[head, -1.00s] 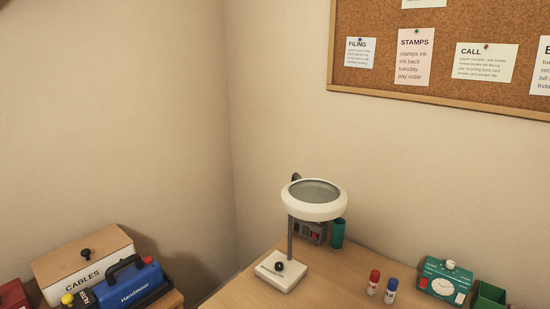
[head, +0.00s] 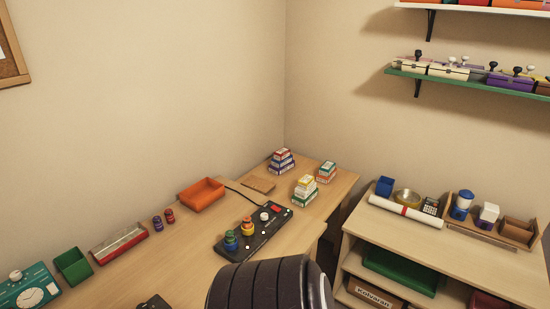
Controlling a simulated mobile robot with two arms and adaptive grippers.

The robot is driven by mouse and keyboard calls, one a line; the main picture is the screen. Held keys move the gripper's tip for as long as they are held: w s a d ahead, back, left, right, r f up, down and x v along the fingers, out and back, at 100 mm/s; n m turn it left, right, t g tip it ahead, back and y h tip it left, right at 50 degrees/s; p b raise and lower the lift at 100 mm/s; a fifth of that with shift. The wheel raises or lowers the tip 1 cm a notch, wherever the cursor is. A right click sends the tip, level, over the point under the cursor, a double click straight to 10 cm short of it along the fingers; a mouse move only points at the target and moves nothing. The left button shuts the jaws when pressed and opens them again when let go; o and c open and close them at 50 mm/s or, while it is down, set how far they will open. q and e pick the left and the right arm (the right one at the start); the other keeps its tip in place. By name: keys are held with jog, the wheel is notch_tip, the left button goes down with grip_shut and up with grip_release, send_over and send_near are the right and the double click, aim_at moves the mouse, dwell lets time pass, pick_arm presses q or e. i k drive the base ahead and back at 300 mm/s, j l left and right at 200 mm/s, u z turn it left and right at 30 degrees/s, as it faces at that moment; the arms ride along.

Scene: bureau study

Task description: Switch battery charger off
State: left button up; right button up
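No thing in the head view is clearly marked as the battery charger. A long black device (head: 254,234) lies on the desk near the corner, with a cord at its far end. It carries a red part, a white knob and colored stacked pieces; its switch state is too small to tell. A teal device (head: 30,288) with a white dial and top knob is cut by the left edge. Neither of my grippers shows. A dark ribbed part at the bottom middle looks like my own arm and hides part of the desk edge.
The desk (head: 180,262) also holds an orange tray (head: 201,195), a green bin (head: 73,266), a red-and-silver box (head: 119,243) and stacked small boxes (head: 281,162). A shelf unit (head: 440,241) stands at the right with a paper roll (head: 408,211). Wall shelves (head: 465,79) hang above it.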

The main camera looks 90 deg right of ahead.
aim_at(274, 208)
jog(key=z, duration=2.6)
